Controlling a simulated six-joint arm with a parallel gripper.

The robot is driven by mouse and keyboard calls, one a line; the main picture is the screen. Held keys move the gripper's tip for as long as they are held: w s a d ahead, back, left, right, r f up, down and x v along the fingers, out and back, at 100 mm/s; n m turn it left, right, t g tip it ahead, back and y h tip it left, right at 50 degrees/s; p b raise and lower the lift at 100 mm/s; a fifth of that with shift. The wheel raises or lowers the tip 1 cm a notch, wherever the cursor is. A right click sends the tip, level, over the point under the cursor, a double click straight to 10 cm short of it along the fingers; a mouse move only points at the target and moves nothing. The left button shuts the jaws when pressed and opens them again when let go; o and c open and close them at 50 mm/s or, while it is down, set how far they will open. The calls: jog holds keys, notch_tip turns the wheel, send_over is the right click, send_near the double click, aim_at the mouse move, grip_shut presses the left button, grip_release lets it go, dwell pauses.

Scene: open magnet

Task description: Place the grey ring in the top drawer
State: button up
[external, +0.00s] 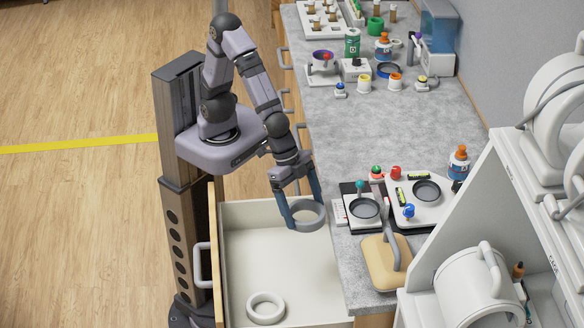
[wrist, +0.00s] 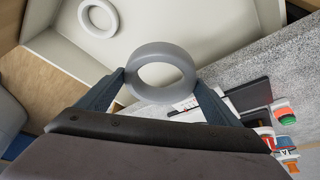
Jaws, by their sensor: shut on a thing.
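The grey ring (external: 307,215) is held between the two blue fingers of my gripper (external: 303,208), above the back part of the open drawer, close to the counter edge. The wrist view also shows the grey ring (wrist: 161,72) between the fingertips of my gripper (wrist: 160,78). The top drawer (external: 240,245) is pulled open below the gripper. A white ring (external: 266,308) lies flat on the drawer floor near its front-left corner, and it also shows in the wrist view (wrist: 98,18).
The grey counter (external: 400,125) runs beside the drawer. Small devices with dark round dishes (external: 364,208) and a tan handled block (external: 387,262) stand near its edge. White shelving (external: 480,215) with large white coils is at the right. Most of the drawer floor is clear.

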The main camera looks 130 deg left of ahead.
notch_tip(320, 180, down, 3)
jog(key=d+m+p, duration=0.1)
jog(key=m+p, duration=0.1)
jog(key=m+g+h+p, duration=0.1)
jog(key=m+h+p, duration=0.35)
jog(key=p, duration=0.75)
send_over(256, 262)
jog(key=s+a, duration=0.1)
notch_tip(256, 262, down, 9)
jog(key=m+y, duration=0.2)
jog(key=shift+h, duration=0.25)
jog(key=shift+s+a+f, duration=0.1)
jog(key=shift+f, duration=2.5)
jog(key=shift+s+a+f, duration=0.1)
jog(key=shift+f, duration=2.5)
jog(key=shift+f+b, duration=0.2)
jog(key=shift+b, duration=0.1)
jog(key=o, duration=1.2)
jog(key=shift+r, duration=0.1)
